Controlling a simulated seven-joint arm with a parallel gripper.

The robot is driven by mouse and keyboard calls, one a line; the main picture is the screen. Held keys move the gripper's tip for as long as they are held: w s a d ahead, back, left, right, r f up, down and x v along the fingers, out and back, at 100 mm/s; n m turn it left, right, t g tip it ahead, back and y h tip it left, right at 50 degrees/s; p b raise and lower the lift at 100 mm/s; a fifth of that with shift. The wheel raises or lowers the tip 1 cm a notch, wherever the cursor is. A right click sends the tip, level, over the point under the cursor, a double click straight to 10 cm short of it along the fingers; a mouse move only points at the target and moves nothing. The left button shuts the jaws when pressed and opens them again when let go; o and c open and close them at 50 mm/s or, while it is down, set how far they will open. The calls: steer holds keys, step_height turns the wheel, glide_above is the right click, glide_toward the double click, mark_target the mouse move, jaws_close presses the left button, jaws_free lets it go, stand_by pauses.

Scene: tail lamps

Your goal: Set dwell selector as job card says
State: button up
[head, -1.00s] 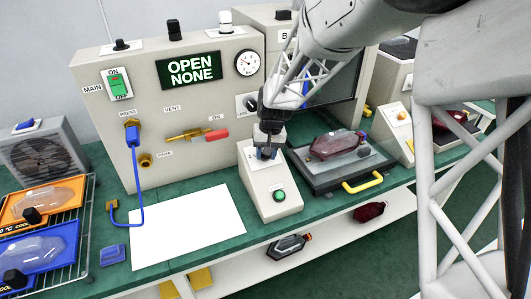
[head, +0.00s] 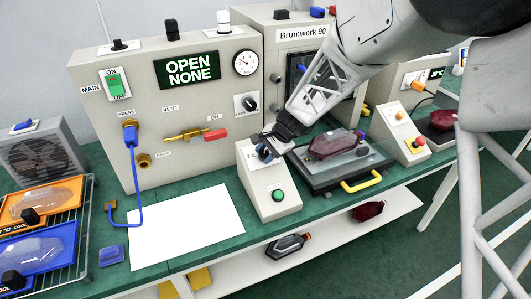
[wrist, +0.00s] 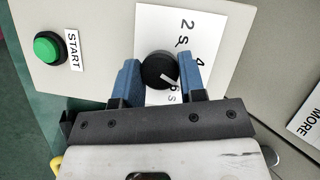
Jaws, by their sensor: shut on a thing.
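The dwell selector is a round black knob (wrist: 158,70) on the sloped face of a small grey control box (head: 268,190). Its white scale plate (wrist: 187,28) shows 2 s, 4 and 6 s marks in the wrist view. A white line on the knob points towards the lower right there, near the 6 s mark; the exact setting is hard to tell. My gripper (wrist: 161,76) has its blue fingers on either side of the knob and is shut on it. In the head view my gripper (head: 267,151) hides most of the knob. No readable job card shows.
A green START button (head: 278,195) is on the same box; it also shows in the wrist view (wrist: 48,47). A tray with a red lamp (head: 335,144) stands to the right. A blank-looking white sheet (head: 185,228) lies left. The large panel reads OPEN NONE (head: 187,70).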

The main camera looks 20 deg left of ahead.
steer(key=m+t+y, duration=0.1)
steer(key=m, duration=0.2)
steer(key=m+t+y, duration=0.1)
steer(key=m, duration=0.3)
steer(key=shift+s+d+f+y, duration=0.1)
steer(key=shift+d+y, duration=0.05)
steer(key=shift+y, duration=0.15)
stand_by(0.3)
steer(key=o, duration=0.9)
steer(key=v, duration=0.7)
steer(key=shift+s+d+r, duration=0.15)
steer(key=shift+d+r, duration=0.05)
steer(key=shift+r, duration=0.15)
